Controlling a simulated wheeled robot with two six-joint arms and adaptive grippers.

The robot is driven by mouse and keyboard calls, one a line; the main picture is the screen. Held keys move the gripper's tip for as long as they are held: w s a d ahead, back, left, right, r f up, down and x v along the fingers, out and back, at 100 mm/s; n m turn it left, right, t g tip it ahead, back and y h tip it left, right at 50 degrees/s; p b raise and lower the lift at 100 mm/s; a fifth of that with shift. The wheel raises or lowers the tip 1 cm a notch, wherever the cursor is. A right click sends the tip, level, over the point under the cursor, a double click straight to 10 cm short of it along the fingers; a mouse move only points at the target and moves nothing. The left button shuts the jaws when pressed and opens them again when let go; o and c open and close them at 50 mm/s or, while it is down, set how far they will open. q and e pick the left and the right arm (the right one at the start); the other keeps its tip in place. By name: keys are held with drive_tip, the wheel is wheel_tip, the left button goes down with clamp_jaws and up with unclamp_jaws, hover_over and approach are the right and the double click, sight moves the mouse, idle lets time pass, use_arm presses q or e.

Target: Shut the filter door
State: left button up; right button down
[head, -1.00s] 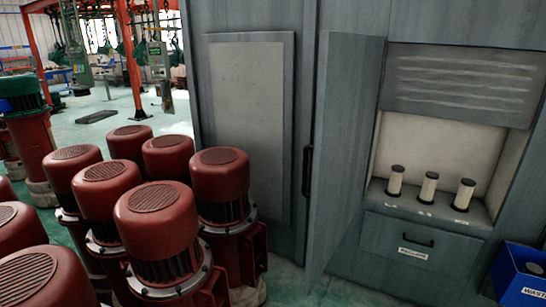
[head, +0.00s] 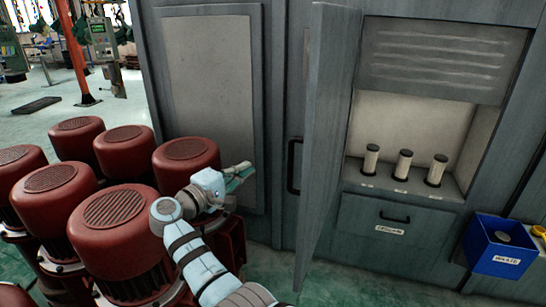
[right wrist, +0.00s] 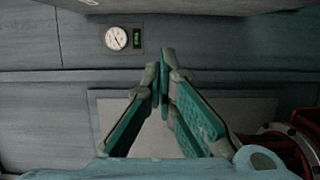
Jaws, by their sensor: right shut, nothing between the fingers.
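The filter door (head: 332,130) is a tall grey panel in the head view. It stands open, swung out from the grey cabinet, with its face seen at a steep angle. A black handle (head: 293,166) is at its left side; I cannot tell whether it belongs to this door. Right of the door, the open compartment shows several pale filter cartridges (head: 403,165). My right gripper (head: 246,170) is left of the door, apart from it, in front of a closed cabinet panel. In the right wrist view the gripper (right wrist: 165,62) is shut and empty. My left gripper is not in view.
Several red motors (head: 110,215) crowd the left and lie close around my right arm. A blue waste bin (head: 498,262) with something inside stands at the lower right. A labelled drawer (head: 388,228) is below the compartment. A round gauge (right wrist: 116,39) shows in the right wrist view.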

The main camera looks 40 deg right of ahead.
drive_tip(key=s+r+x, duration=0.1)
drive_tip(key=r+x, duration=0.1)
drive_tip(key=x, duration=0.8)
drive_tip(key=shift+m, duration=0.3)
drive_tip(key=s+p, duration=0.3)
drive_tip(key=s, duration=0.1)
drive_tip(key=shift+a+f, duration=0.15)
